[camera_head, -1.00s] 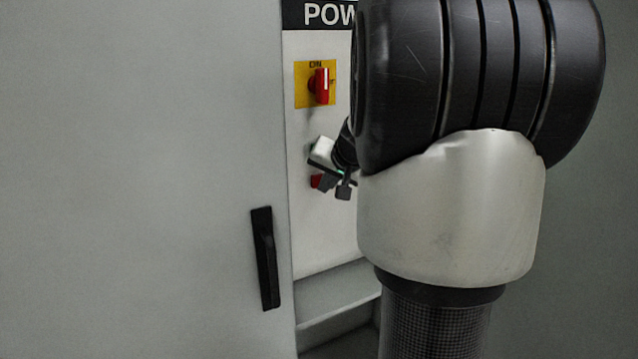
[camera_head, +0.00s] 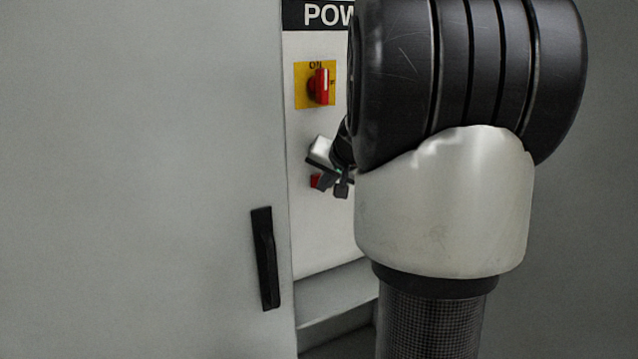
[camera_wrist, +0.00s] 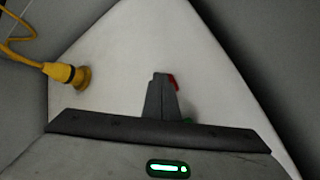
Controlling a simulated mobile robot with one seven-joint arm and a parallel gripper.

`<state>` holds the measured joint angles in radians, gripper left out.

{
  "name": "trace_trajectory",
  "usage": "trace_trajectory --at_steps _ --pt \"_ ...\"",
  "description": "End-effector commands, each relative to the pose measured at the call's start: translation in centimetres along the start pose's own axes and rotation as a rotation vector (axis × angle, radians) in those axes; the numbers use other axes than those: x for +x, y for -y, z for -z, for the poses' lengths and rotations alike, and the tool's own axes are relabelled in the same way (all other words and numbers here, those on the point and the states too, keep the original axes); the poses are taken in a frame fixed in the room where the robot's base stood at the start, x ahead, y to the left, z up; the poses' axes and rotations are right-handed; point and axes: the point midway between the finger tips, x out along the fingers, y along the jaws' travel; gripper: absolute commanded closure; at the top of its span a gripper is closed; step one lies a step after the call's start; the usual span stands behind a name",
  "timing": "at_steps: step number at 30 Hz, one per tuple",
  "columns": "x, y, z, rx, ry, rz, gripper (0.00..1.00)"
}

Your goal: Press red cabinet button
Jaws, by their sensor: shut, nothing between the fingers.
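The red button (camera_head: 315,181) sits low on the white cabinet panel (camera_head: 320,240) in the head view, partly covered by my gripper. In the wrist view a red edge of the button (camera_wrist: 173,82) shows just beside my fingertips. My gripper (camera_wrist: 161,76) is shut and empty, its fingers pointing at the panel. In the head view my gripper (camera_head: 328,184) is in front of the panel next to the button. I cannot tell whether the fingertips touch the button. A bit of green (camera_wrist: 187,121) shows behind the fingers in the wrist view.
A red rotary switch (camera_head: 320,86) on a yellow plate is above the button. A grey door with a black handle (camera_head: 265,258) stands left of the panel. A yellow cable plug (camera_wrist: 65,73) sticks into the panel in the wrist view. My arm hides the panel's right side.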

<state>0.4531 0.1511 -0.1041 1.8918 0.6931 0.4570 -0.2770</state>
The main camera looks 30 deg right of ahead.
Motion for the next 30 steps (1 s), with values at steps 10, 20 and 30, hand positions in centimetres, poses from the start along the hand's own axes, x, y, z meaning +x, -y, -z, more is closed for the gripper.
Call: trace_trajectory --at_steps 10,20,30 --pt "0.1 0.1 0.1 0.000 -0.001 0.000 1.00" --pt "-0.6 -0.6 -0.6 0.000 -0.002 0.000 1.00" --pt "-1.2 -0.8 -0.8 0.000 -0.001 0.000 1.00"
